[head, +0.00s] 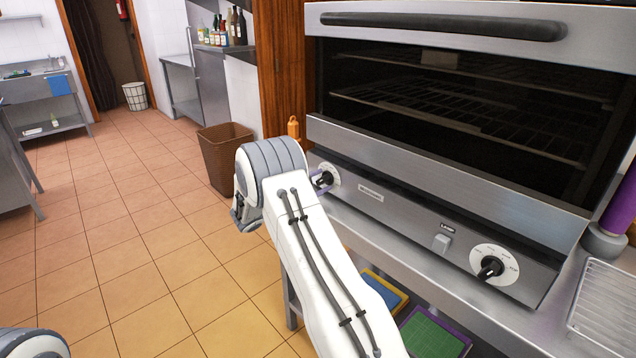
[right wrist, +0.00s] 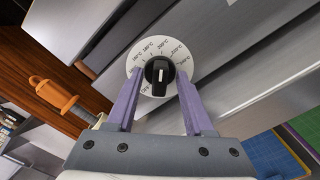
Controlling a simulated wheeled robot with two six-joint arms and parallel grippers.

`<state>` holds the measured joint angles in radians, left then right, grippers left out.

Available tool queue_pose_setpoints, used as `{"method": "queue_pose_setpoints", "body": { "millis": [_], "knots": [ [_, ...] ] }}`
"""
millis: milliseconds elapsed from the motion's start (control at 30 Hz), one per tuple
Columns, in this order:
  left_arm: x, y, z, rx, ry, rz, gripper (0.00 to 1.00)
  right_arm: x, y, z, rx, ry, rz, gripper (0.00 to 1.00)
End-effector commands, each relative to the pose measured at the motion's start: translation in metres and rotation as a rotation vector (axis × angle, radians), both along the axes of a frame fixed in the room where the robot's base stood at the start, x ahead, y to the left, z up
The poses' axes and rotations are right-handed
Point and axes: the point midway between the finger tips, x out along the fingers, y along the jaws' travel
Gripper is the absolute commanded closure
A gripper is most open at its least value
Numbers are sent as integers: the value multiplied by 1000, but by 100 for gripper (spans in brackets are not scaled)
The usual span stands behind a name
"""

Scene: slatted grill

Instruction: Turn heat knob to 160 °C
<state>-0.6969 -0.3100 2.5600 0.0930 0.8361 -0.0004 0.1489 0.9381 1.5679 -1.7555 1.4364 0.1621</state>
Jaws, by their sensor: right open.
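The heat knob (right wrist: 159,76) is black, with a white pointer line, on a white round dial (right wrist: 135,66) marked in °C. The pointer lies about upright in the right wrist view; the small numbers are hard to read. In the head view the knob (head: 322,179) is at the left end of the oven's front panel, partly hidden by my right arm. My right gripper (right wrist: 159,74) is open, its purple fingers on either side of the knob, with gaps visible between fingers and knob. My left gripper is not in view.
A second knob (head: 491,268) and a switch (head: 441,243) sit farther right on the panel. The oven door (head: 440,165) is shut above. An orange-handled object (right wrist: 54,96) is close to the left finger. A wicker bin (head: 224,157) stands on the open tiled floor.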

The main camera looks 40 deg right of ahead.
Motion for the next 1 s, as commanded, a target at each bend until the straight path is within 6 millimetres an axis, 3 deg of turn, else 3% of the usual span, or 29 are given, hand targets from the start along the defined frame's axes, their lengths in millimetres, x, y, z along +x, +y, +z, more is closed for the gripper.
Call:
{"method": "queue_pose_setpoints", "body": {
  "millis": [100, 167, 233, 267, 667, 1000],
  "knots": [
    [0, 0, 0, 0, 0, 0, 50, 0, 0, 0, 0, 0, 0, 48],
    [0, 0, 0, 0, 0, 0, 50, 0, 0, 0, 0, 0, 0, 67],
    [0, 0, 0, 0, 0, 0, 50, 0, 0, 0, 0, 0, 0, 93],
    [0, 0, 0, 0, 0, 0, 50, 0, 0, 0, 1, 0, -1, 100],
    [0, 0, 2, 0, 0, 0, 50, 0, 1, 0, -3, 43, -1, 100],
    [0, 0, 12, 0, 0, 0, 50, 0, 1, 2, -21, 271, -1, 100]
  ]
}}
